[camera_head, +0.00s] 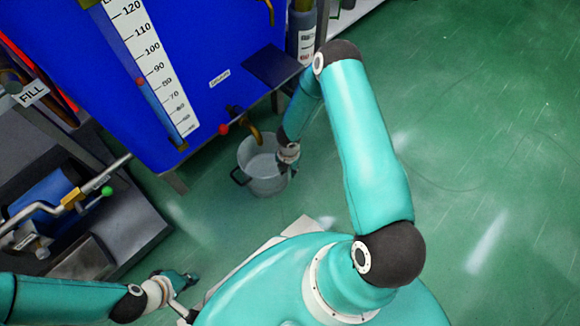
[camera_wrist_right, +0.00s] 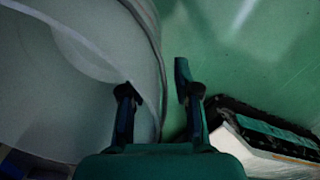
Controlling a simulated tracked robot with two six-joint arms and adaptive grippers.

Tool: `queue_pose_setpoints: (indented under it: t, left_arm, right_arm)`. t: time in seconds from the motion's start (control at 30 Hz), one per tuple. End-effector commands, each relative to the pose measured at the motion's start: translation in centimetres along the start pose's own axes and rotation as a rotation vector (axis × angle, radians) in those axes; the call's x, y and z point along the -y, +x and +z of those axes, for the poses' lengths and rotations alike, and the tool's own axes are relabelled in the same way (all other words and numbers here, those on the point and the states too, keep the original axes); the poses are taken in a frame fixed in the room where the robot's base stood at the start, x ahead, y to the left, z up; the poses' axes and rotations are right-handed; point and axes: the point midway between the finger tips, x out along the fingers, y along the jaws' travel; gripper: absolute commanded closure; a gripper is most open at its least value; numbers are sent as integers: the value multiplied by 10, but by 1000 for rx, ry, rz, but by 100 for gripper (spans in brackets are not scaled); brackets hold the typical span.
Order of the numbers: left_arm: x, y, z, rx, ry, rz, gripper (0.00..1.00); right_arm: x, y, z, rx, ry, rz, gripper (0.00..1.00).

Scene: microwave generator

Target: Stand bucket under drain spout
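The pale grey bucket (camera_head: 262,168) stands upright on the green floor by the blue tank, with a dark handle on its left side. The brass drain spout (camera_head: 254,133) is above the bucket's back rim in the head view. My right gripper (camera_head: 288,166) is at the bucket's right side. In the right wrist view its fingers (camera_wrist_right: 155,88) are apart; one overlaps the bucket wall (camera_wrist_right: 75,85), the other is clear over the floor. Whether the wall lies between them is unclear. My left gripper (camera_head: 186,280) is low at the left, away from the bucket; its finger opening is unclear.
The blue tank (camera_head: 190,50) with a level scale stands on legs behind the bucket. A red knob (camera_head: 223,129) sits by the spout. A pump unit with a metal lever (camera_head: 105,178) is at the left. The floor (camera_head: 480,140) to the right is clear.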

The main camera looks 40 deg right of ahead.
Motion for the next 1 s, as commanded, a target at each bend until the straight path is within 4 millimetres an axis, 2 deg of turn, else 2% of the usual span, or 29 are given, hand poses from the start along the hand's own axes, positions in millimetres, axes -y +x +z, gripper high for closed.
queue_pose_setpoints:
  t: [0.23, 0.37, 0.8, 1.0]
  left_arm:
    - [-1, -2, 0, 0, 0, 0, 100]
    - [-3, -7, 0, 0, 0, 0, 100]
    - [-17, -47, 0, 0, 0, 0, 100]
    - [-20, -56, 0, 0, 0, 0, 100]
  right_arm:
    - [0, -2, 0, 0, 0, 0, 69]
    - [0, -12, 0, 1, 0, 1, 69]
    - [0, -97, 1, 1, 2, 1, 69]
    - [0, -118, 0, -1, 4, 1, 69]
